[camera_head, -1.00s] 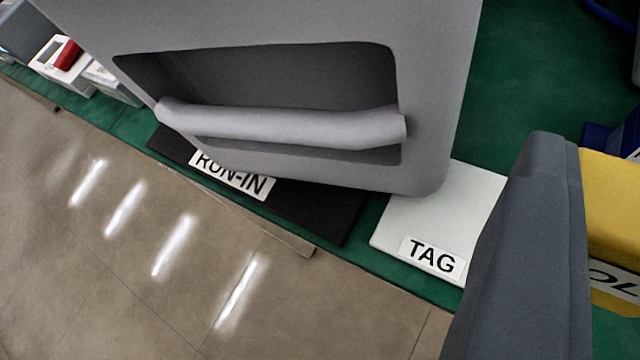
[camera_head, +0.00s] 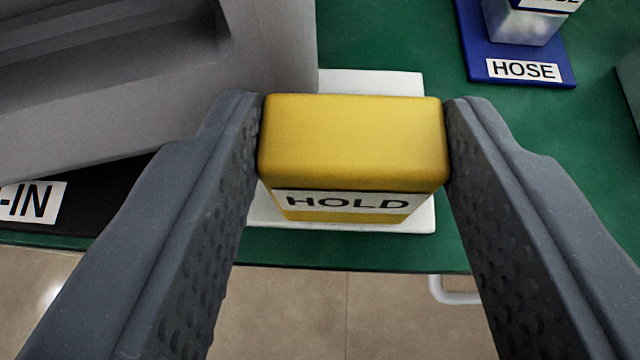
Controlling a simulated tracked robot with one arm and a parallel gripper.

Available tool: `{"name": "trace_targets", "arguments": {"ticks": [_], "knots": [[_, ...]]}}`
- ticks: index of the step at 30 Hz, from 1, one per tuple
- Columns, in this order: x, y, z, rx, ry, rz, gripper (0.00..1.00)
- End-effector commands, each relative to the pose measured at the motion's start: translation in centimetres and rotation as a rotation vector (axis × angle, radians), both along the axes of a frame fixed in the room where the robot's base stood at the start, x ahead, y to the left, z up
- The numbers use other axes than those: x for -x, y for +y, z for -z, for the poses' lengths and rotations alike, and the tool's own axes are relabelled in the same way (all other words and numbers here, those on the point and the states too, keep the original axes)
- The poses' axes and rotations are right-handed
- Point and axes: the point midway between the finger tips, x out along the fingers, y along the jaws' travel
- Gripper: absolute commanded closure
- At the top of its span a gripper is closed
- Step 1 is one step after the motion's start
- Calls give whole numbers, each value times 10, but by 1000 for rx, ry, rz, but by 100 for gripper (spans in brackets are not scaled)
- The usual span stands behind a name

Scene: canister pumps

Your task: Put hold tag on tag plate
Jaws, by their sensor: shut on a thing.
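The hold tag (camera_head: 352,142) is a yellow block with a white HOLD label on its near side. My gripper (camera_head: 354,128) is shut on it, one dark grey finger against its left side and one against its right. The tag plate (camera_head: 372,82), a white square plate, lies behind and below the block on the green surface. Its far edge and near corners show around the block; its TAG label is hidden. I cannot tell whether the block touches the plate or hangs above it.
A large grey body (camera_head: 270,45) stands at the upper left, close to the left finger. Below it is a black RUN-IN plate (camera_head: 80,215). A blue HOSE plate (camera_head: 515,55) bearing a container lies at the upper right. Green surface right of the tag plate is clear.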

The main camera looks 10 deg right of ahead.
Motion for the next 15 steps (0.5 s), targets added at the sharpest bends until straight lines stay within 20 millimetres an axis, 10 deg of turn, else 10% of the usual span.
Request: {"name": "trace_targets", "arguments": {"ticks": [11,12,15], "knots": [[-1,2,2,-1,-1,-2,79],[-1,2,2,0,-1,-2,55],[0,3,2,0,0,-2,35]]}}
